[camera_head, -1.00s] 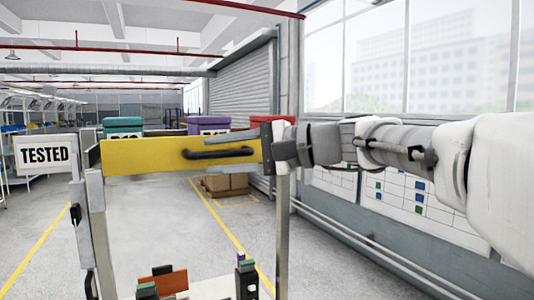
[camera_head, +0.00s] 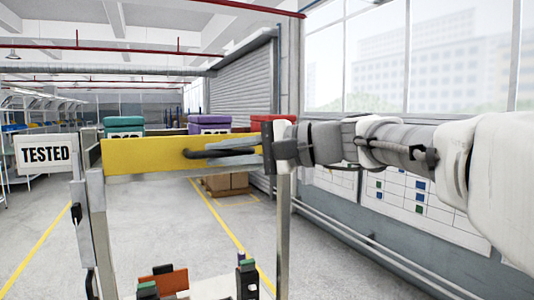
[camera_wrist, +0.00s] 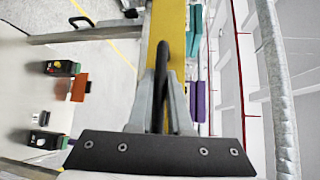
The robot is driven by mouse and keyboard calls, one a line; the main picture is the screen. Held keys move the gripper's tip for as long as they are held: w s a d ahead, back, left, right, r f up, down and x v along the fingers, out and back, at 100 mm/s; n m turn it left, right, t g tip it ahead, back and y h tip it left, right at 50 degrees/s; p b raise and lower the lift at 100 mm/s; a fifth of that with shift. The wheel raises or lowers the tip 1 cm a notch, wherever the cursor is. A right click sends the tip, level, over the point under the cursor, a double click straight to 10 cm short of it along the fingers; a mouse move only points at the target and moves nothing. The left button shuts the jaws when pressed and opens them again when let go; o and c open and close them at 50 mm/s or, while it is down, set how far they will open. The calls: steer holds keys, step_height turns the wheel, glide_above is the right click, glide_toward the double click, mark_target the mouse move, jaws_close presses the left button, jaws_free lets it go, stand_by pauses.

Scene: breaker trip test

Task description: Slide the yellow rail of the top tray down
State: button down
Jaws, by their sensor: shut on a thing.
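The yellow rail (camera_head: 150,154) spans the frame between its two posts, with a black handle (camera_head: 200,154) on its face. My gripper (camera_head: 208,151) reaches in from the right, its grey fingers along the handle. In the wrist view the rail (camera_wrist: 172,22) runs up the middle and the black handle (camera_wrist: 162,52) lies between my fingers (camera_wrist: 161,88), which are shut on it. The tray (camera_wrist: 60,125) below the rail holds black-and-green breakers (camera_wrist: 58,68) and an orange block (camera_wrist: 80,87). My fingers hide part of the handle.
A grey post (camera_head: 283,225) stands at the rail's right end and another post (camera_head: 98,230) at its left. A "TESTED" sign (camera_head: 45,155) is at the left. Teal (camera_head: 124,122), purple (camera_head: 209,122) and red (camera_head: 262,122) bins stand behind. A windowed wall is on the right.

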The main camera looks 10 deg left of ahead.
stand_by(0.7)
step_height(320, 180, down, 6)
steer(key=b, duration=0.5)
steer(key=shift+r, duration=0.15)
steer(key=c, duration=0.8)
jaws_free()
steer(key=shift+c, duration=0.2)
steer(key=shift+r, duration=0.1)
steer(key=b+v, duration=0.1)
steer(key=v, duration=1.6)
steer(key=shift+d+b, duration=0.2)
steer(key=shift+b, duration=0.2)
